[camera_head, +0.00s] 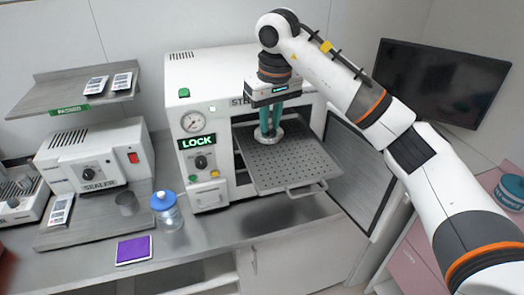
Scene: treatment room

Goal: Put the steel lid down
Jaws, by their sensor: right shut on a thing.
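My right gripper (268,128) reaches in from the upper right and points down, its teal fingers shut on the steel lid (270,141). The lid is a small, round, pale disc, partly covered by the fingers. It is over the rear left part of the perforated tray (295,168); I cannot tell whether it touches the tray. The tray is pulled out of the open steriliser (200,85), whose sign reads LOCK. My left gripper is not in view.
The steriliser door (358,170) stands open on the right. The front of the tray is bare.

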